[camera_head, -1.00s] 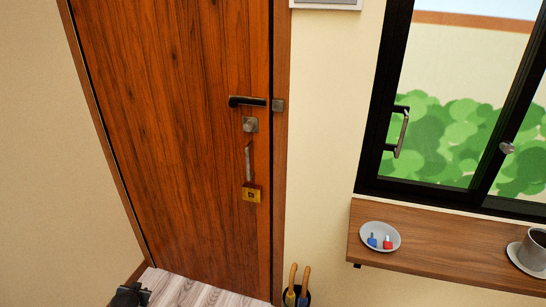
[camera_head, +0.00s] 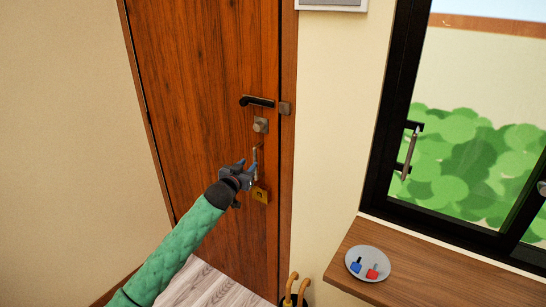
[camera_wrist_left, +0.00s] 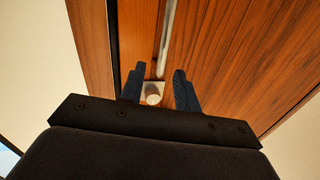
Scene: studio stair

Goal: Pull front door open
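The brown wooden front door (camera_head: 205,110) stands upright and looks shut in its frame. Contact is unclear. My right gripper is out of view.
To the right, a wooden shelf (camera_head: 440,270) bears a grey dish (camera_head: 358,252) with a blue and a red item, below a black-framed window (camera_head: 385,120). Umbrella-like handles (camera_head: 296,288) stand near the door frame's foot. Bare wall lies left of the door.

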